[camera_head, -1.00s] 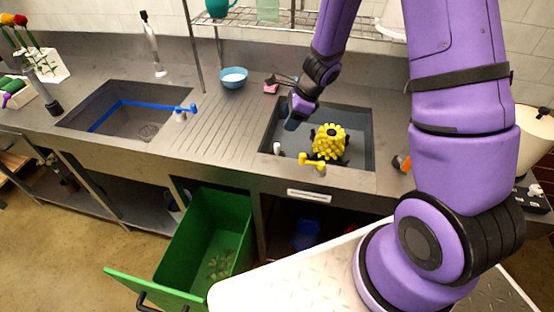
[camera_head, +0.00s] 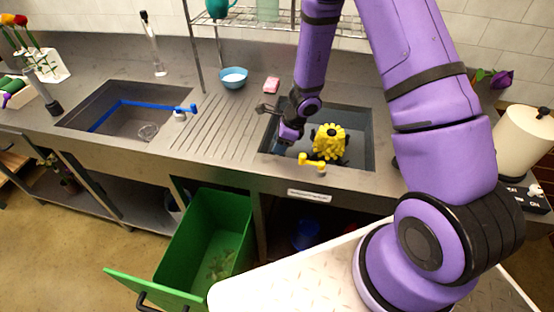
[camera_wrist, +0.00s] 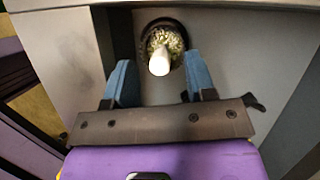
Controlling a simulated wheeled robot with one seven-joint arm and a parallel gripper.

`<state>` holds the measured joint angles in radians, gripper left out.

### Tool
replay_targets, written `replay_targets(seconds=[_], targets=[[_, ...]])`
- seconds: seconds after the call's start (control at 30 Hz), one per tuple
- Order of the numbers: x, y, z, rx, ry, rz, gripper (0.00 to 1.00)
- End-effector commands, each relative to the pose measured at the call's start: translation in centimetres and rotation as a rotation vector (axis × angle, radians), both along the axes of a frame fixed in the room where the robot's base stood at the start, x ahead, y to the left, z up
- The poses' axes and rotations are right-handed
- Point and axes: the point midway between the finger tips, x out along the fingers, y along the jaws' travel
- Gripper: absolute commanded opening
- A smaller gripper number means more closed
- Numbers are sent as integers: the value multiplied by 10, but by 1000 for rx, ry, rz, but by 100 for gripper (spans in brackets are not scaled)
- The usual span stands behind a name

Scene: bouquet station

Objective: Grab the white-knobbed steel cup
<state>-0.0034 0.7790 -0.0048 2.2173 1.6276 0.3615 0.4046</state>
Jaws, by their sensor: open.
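The white-knobbed steel cup (camera_wrist: 174,41) shows in the wrist view, seated in a dark round opening in the grey basin floor. Its white knob (camera_wrist: 159,63) stands up, and small pale greenish bits lie around it inside the cup. My gripper (camera_wrist: 160,70) is open, with one blue finger on each side of the knob in the picture; I cannot tell how much height is between them. In the head view my gripper (camera_head: 281,147) is down in the right sink (camera_head: 366,137) near its left front corner and hides the cup.
A bumpy yellow object (camera_head: 329,141) sits in the sink, right of my gripper. A yellow tap (camera_head: 311,161) stands at the front rim. An open green bin (camera_head: 205,235) stands below.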

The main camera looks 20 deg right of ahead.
Motion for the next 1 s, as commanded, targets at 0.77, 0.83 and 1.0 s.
replay_targets(seconds=[0.77, 0.83, 1.0], targets=[[4, 8, -21, -1, -1, 1, 0], [4, 8, -21, -1, -1, 1, 0], [4, 8, -20, -1, -1, 1, 0]])
